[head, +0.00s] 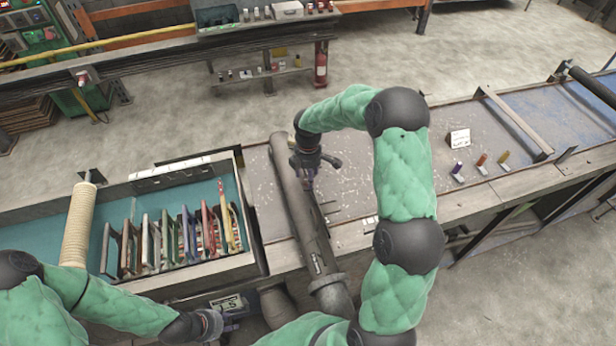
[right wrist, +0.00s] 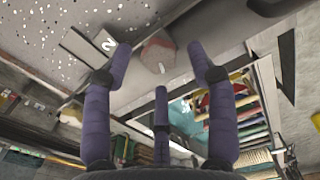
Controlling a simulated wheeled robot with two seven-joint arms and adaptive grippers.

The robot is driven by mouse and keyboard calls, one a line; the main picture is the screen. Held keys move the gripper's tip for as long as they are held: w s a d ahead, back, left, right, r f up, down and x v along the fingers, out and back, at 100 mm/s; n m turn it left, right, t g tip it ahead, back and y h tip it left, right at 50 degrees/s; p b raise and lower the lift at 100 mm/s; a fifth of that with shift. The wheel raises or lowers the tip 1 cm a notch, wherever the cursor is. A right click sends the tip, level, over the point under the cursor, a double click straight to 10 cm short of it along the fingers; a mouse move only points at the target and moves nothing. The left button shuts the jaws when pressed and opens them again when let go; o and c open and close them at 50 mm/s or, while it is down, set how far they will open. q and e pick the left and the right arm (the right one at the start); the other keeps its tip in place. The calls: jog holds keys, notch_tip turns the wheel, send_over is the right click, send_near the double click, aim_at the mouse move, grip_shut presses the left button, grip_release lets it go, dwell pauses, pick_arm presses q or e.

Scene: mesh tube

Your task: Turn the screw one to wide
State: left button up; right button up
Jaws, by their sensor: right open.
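A long dark grey tube (head: 303,222) lies across the bench in the head view, running from the back down to a flanged front end. My right gripper (head: 308,182) is over the tube's back half. In the right wrist view its purple fingers (right wrist: 160,70) are spread, with nothing held between them. A grey piece with a reddish side (right wrist: 158,50) shows beyond the fingertips; I cannot tell if it is the screw.
A crate (head: 250,235) of upright coloured files is left of the tube, with a cream ribbed roll (head: 79,225) at its left. Right of my right arm, a small sign (head: 459,138) and several coloured pieces (head: 482,160) stand on the bench. The bench between is mostly clear.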

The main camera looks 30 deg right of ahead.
jog(key=shift+f, duration=0.9)
jog(key=c, duration=1.2)
jog(key=shift+o, duration=0.2)
jog(key=shift+m+b, duration=0.5)
jog(key=shift+m, duration=0.1)
jog(key=o, duration=1.2)
jog(key=shift+c, duration=0.2)
